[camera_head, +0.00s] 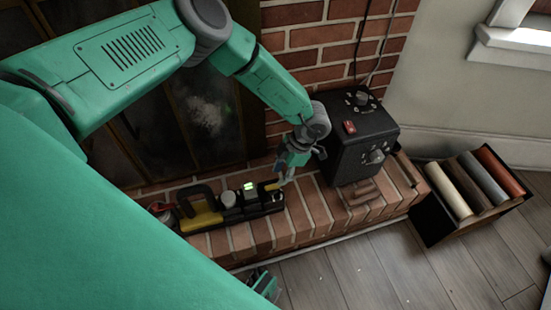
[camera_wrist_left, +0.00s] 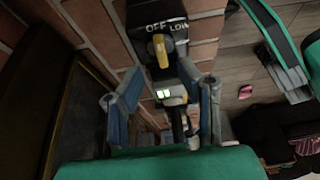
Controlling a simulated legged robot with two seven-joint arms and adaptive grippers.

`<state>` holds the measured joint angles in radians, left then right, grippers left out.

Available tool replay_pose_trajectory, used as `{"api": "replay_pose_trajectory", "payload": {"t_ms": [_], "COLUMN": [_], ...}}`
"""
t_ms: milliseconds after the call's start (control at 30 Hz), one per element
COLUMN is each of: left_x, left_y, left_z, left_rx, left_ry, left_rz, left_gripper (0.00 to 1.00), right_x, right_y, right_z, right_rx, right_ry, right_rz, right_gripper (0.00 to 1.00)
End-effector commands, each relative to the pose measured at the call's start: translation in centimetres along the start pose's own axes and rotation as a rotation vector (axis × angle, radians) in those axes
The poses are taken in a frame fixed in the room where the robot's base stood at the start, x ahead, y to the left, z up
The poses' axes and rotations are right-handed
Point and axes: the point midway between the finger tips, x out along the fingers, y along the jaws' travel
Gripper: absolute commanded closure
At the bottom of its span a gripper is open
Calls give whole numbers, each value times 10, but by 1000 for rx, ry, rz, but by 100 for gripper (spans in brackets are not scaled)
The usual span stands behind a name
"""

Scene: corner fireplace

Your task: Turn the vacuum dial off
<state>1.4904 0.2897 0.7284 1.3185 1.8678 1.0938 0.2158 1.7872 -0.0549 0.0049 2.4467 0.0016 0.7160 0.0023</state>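The vacuum (camera_head: 205,217) is a black and yellow device lying on the brick hearth in the head view, with a small lit green display (camera_head: 250,186). Its yellow dial (camera_wrist_left: 162,52) shows in the left wrist view beside the printed words OFF and LOW. The dial's long side runs nearly up and down in that view, its upper end just under OFF. My left gripper (camera_head: 284,178) is above the vacuum's right end. Its fingers (camera_wrist_left: 160,82) are spread apart with nothing between them, short of the dial. My right gripper (camera_head: 264,283) shows only partly at the bottom; its fingers are unclear.
A black box with knobs and a red switch (camera_head: 349,153) stands on the brick hearth (camera_head: 258,238), close to my left gripper. A black crate (camera_head: 431,222) of rolled material is on the wooden floor at right. Dark fireplace glass (camera_head: 160,125) is behind.

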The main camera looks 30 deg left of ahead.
Motion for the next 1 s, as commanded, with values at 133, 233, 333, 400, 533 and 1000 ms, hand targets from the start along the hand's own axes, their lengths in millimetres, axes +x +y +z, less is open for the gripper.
{"api": "replay_pose_trajectory", "payload": {"t_ms": [133,233,333,400,533,1000], "left_x": [-33,-48,-59,-63,-66,-65], "left_y": [0,1,1,0,0,0], "left_z": [1,1,1,1,0,0], "left_rx": [0,0,-1,-1,0,5], "left_ry": [-3,-1,0,0,0,1], "left_rz": [1,0,0,-1,-1,4], "left_gripper": [69,69,69,69,69,69], "right_x": [0,0,0,0,0,1], "right_y": [0,0,0,0,0,0], "right_z": [0,0,0,0,0,-2], "right_rx": [0,0,0,0,0,0], "right_ry": [0,0,0,0,0,-2], "right_rz": [0,0,0,0,0,0], "right_gripper": [59,59,59,59,59,59]}}
